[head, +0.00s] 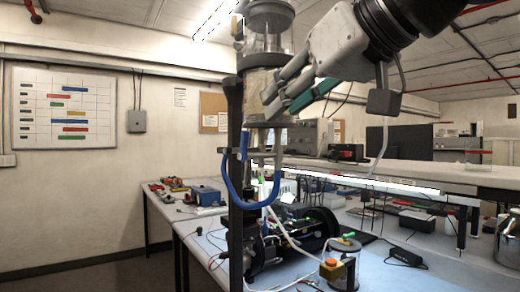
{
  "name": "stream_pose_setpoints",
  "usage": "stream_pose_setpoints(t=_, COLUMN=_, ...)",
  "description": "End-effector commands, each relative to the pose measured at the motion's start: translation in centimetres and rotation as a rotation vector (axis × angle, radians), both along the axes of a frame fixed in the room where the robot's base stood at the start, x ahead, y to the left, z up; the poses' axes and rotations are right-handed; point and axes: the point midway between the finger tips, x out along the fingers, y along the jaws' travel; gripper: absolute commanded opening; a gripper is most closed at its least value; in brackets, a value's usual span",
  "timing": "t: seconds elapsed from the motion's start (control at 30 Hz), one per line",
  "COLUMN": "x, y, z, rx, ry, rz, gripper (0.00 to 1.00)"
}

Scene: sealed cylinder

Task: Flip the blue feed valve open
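A clear upright cylinder (262,82) with grey caps stands beside a dark vertical post in the middle of the head view. A blue U-shaped hose (232,190) hangs below it, with a short upright blue part (244,146) at its upper left end. I cannot tell for certain which blue part is the feed valve. My gripper (270,106) reaches in from the upper right, its fingers pointing down and left at the cylinder's lower half, above the hose. The fingertips overlap the cylinder in view; contact and the gap between them are unclear. A teal bar (312,95) shows beside the fingers.
A dark post (235,130) stands just left of the cylinder. Below is a bench (420,275) with a black machine (310,232), a small clear jar (340,268) and cables. A raised shelf (440,172) runs behind at right. Open air lies left of the post.

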Motion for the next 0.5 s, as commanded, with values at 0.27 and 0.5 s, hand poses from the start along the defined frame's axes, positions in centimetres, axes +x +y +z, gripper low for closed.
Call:
stream_pose_setpoints(t=0.27, x=2.9, y=2.0, z=-1.6, rx=-0.002, ry=0.004, rz=0.001, gripper=0.3)
stream_pose_setpoints(t=0.5, x=6.5, y=4.5, z=-3.4, rx=-0.002, ry=0.004, rz=0.001, gripper=0.3)
